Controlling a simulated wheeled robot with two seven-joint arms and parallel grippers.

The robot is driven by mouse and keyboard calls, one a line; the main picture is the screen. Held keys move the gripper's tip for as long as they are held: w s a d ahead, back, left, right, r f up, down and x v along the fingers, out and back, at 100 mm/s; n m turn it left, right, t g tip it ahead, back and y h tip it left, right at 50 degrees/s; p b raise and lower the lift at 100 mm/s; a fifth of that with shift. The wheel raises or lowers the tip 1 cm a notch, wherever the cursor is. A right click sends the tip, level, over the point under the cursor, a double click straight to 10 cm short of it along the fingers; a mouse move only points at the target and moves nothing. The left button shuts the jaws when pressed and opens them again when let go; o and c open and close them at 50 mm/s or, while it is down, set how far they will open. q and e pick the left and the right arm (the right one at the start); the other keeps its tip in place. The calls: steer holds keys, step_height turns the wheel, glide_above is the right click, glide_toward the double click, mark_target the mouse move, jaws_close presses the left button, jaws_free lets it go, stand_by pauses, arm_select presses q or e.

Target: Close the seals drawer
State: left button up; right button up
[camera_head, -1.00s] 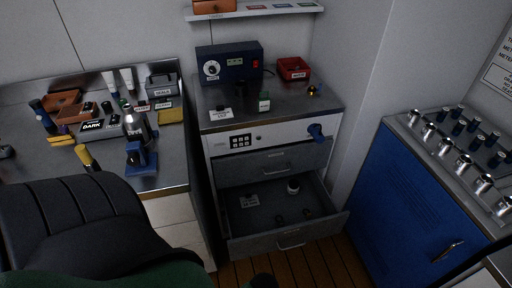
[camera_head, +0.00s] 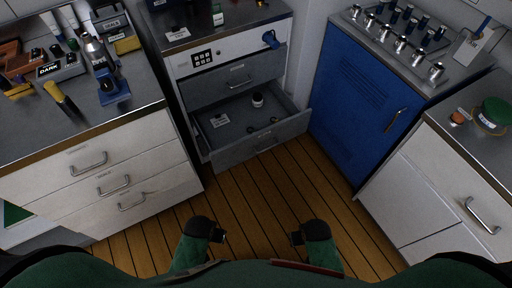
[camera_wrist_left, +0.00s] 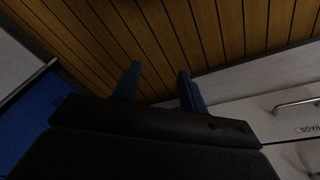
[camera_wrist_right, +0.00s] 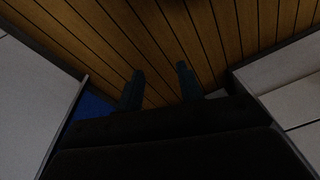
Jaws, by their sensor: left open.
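Inside lie a small pale tag or box, a round white-topped jar (camera_head: 257,100) and small dark rings. My left gripper (camera_wrist_left: 158,80) is open and empty above the floor in the left wrist view. My right gripper (camera_wrist_right: 162,78) has its fingers apart, also empty above the floor. Neither gripper touches the drawer.
Above it a second grey drawer (camera_head: 236,82) looks shut. A blue cabinet (camera_head: 358,112) stands close on the right. A white drawer unit (camera_head: 115,170) with a cluttered worktop is on the left, another white cabinet (camera_head: 440,190) at right. The wooden floor (camera_head: 265,195) in front is clear.

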arm_select(q)
steer(key=shift+s+f, duration=0.25)
steer(key=shift+s, duration=0.15)
